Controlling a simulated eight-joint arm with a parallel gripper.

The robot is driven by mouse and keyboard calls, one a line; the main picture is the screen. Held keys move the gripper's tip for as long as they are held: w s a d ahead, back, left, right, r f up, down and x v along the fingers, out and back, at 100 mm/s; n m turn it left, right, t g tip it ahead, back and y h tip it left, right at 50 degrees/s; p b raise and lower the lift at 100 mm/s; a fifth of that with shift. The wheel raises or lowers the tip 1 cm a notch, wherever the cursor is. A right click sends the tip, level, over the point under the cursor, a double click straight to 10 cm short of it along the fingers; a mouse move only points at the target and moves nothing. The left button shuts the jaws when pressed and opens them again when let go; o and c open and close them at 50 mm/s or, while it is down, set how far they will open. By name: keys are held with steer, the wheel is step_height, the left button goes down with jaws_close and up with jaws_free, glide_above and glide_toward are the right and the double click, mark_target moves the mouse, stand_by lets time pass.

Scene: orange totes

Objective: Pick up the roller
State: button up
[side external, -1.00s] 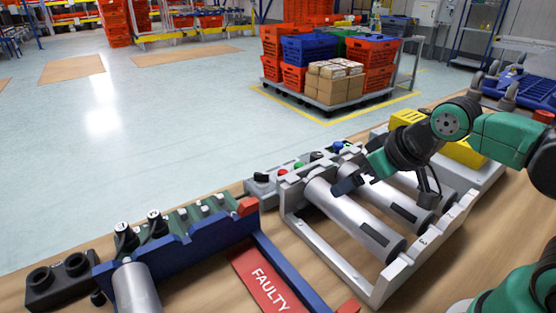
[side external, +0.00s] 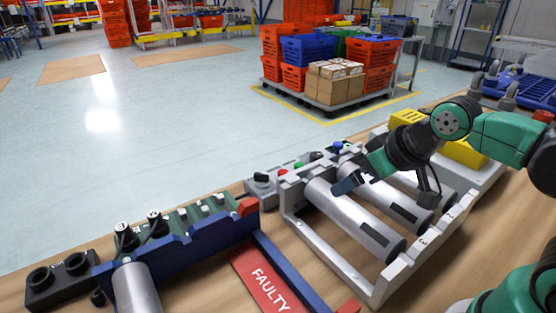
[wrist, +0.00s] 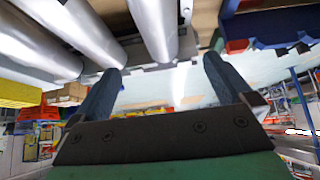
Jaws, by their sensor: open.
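Several grey metal rollers with dark bands lie side by side in a white rack. The nearest roller (side external: 352,222) and the one behind it (side external: 400,212) show clearly; another behind is partly hidden by my arm. My gripper (side external: 388,190) is open and empty over the rack, its dark fingers spread, one near the nearest roller and one farther right. Contact cannot be told. In the wrist view, my gripper (wrist: 163,70) has its fingers apart, with a roller (wrist: 155,28) beyond and between them and other rollers to the left.
A separate roller (side external: 136,289) sits in a blue stand (side external: 190,250) at the left. A red FAULTY plate (side external: 262,280) lies between stand and white rack (side external: 330,262). A control box with coloured buttons (side external: 283,172) stands behind the rack. Loaded crates stand on the floor beyond.

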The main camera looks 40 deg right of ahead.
mark_target(360, 207)
steer(key=d+f+g+y, duration=0.1)
steer(key=s+f+g, duration=0.1)
steer(key=shift+d+f+m+y, duration=0.3)
steer(key=shift+d+m+y, duration=0.05)
steer(key=shift+m+y, duration=0.05)
steer(key=shift+s+d+f+g+y, duration=0.1)
steer(key=shift+s+f+g+y, duration=0.25)
steer(key=shift+y, duration=0.45)
steer(key=shift+x, duration=2.85)
jaws_close()
